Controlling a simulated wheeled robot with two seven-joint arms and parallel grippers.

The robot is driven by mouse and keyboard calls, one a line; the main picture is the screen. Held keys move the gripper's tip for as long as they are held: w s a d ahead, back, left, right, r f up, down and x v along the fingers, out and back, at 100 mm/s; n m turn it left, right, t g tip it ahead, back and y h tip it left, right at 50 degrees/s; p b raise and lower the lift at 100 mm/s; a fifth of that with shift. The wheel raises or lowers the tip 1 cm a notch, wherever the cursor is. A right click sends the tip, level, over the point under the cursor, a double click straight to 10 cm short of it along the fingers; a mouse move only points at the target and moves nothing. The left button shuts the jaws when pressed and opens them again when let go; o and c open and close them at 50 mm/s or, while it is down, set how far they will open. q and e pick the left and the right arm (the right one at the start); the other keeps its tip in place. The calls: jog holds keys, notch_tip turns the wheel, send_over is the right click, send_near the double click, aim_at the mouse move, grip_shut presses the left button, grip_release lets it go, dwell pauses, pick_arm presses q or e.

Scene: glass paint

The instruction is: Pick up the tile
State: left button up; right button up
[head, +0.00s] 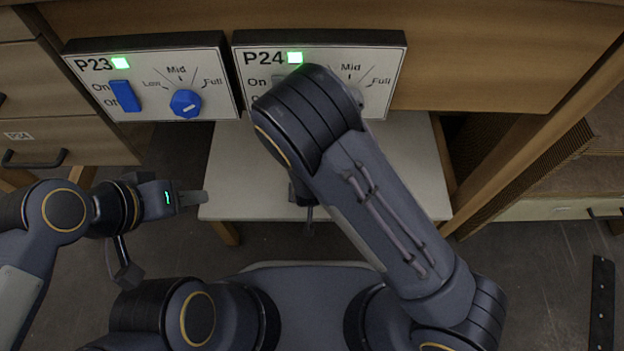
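No tile can be made out in the head view. My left gripper (192,199) is at the left edge of a white low tabletop (245,180), pointing right; its fingers overlap in the view, so I cannot tell if they are apart. My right arm reaches up across the middle and bends down over the tabletop. Only a dark end of my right gripper (308,215) shows below the arm near the tabletop's front edge. The arm hides its grip and part of the tabletop behind it.
Panel P23 (88,60) has a lit green lamp, a blue switch and a blue knob (186,103). Panel P24 (385,62), also lit green, is partly covered by my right arm. Drawers (60,142) stand left, a wooden cabinet (555,160) right. A dark strip (602,300) lies lower right.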

jog(key=shift+r, duration=0.1)
jog(key=shift+c, duration=0.4)
jog(key=c, duration=1)
jog(key=shift+r, duration=0.1)
